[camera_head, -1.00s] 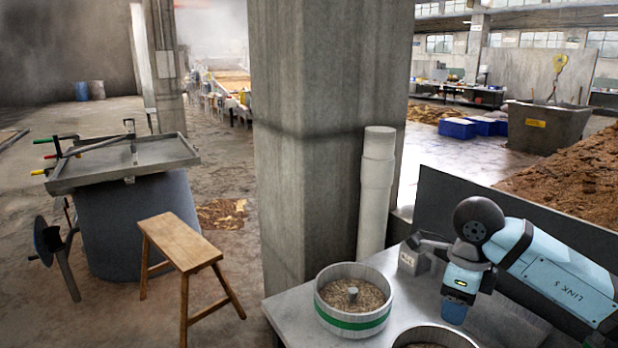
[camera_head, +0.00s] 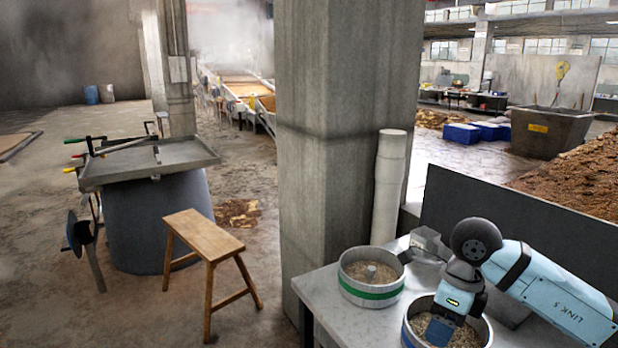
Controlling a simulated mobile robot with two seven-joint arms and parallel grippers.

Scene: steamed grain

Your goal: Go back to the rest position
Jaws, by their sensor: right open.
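My right arm reaches in from the right over the worktop, its wrist bent down. My right gripper (camera_head: 440,330) points down at the second round container (camera_head: 488,335), in front of the grain there in the picture. I cannot tell whether it touches the grain. Its jaws are open, and I see nothing held between them. A white round container with a green band (camera_head: 370,293) stands to the left, with grain and a small grey knob inside. My left gripper is not in view.
The grey worktop (camera_head: 325,290) also bears a small grey object (camera_head: 428,246) near my wrist. A dark panel (camera_head: 520,215) stands behind it. A concrete pillar (camera_head: 335,130) and a pale pipe (camera_head: 390,185) stand close by. A wooden stool (camera_head: 205,235) is on the floor to the left.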

